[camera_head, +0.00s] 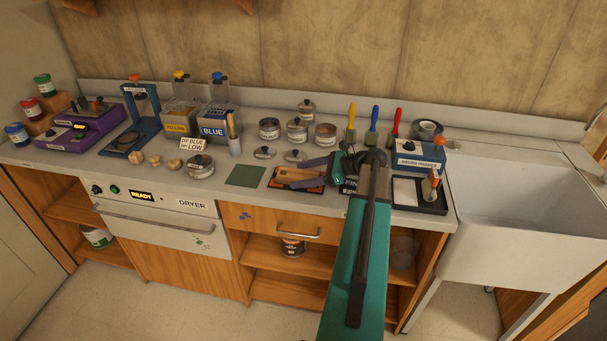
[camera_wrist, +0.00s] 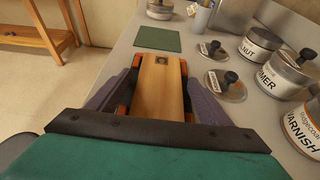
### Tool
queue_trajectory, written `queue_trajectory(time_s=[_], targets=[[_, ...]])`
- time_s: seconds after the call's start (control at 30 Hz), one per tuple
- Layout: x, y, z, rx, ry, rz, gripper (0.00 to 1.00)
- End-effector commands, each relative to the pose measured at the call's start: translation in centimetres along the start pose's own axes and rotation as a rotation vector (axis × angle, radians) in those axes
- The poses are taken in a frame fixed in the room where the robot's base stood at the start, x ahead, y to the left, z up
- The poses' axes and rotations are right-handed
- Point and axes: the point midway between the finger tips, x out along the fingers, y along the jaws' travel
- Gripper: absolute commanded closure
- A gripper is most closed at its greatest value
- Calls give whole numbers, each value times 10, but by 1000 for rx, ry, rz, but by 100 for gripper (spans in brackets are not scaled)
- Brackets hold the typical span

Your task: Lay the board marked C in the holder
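I cannot make out which thing is the holder; my arm covers part of the counter.
A green mat (camera_head: 245,176) lies left of the board. Lids (camera_head: 264,153) and several tins (camera_head: 297,130) stand behind. A black tray (camera_head: 431,199) with a brush and the sink (camera_head: 520,198) are to the right.

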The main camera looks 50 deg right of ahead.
Motion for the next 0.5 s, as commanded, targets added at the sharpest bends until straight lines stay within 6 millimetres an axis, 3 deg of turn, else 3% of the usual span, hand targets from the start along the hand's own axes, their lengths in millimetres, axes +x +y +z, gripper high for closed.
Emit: queue_trajectory(time_s=[0.33, 0.5], targets=[[-1, 0, 3, 0, 0, 0, 27], [-16, 0, 2, 0, 0, -1, 27]])
